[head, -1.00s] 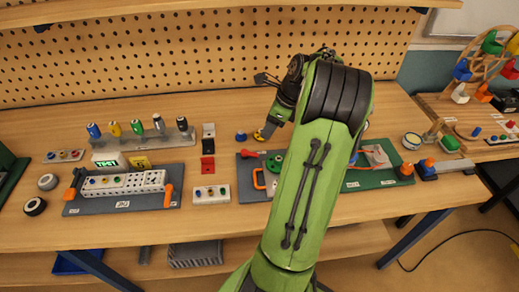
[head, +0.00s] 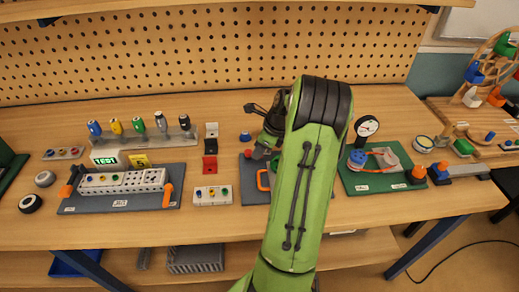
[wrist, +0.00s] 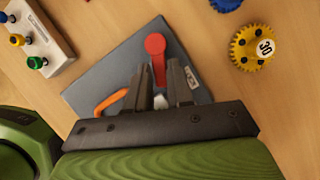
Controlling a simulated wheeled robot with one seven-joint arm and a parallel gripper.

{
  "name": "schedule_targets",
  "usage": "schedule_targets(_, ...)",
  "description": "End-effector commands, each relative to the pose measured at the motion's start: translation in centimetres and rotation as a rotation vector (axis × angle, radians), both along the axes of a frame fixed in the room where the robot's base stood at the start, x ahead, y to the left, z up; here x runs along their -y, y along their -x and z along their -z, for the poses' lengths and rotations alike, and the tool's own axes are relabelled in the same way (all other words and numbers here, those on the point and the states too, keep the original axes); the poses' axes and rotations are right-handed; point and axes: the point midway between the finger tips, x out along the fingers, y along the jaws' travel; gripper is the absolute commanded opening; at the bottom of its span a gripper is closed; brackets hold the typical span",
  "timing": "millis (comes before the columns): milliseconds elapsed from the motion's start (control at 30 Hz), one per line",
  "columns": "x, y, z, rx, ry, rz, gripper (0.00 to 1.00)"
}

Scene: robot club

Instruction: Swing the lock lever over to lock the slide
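The lock lever (wrist: 155,45) is red with a round end and lies over the grey board (wrist: 90,90) in the wrist view. My gripper (wrist: 158,72) points down at the board, its two dark fingers apart on either side of the lever's shaft. I cannot tell whether either finger touches it. An orange handle (wrist: 111,100) is left of the fingers, and a small white part (wrist: 160,102) shows between them. In the head view, my arm hides most of this board (head: 250,190) and the lever; the orange handle (head: 263,180) shows beside my arm.
A yellow gear (wrist: 252,48) marked 30 and a blue gear (wrist: 226,4) lie right of the board. A white block with coloured knobs (wrist: 38,42) is to the left. A green board (head: 375,180) with a gauge (head: 366,127) stands to the right of my arm.

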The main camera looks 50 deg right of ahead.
Motion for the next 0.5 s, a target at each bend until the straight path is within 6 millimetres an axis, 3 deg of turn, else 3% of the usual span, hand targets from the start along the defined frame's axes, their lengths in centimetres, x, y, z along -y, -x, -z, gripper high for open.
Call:
schedule_targets(33, 0.00, 0.01, -0.02, 0.000, 0.000, 0.000, 0.13)
schedule_targets(133, 0.01, 0.00, -0.02, 0.000, 0.000, 0.000, 0.00)
schedule_targets(500, 0.35, -0.13, -0.65, -0.002, -0.005, -0.097, 0.00)
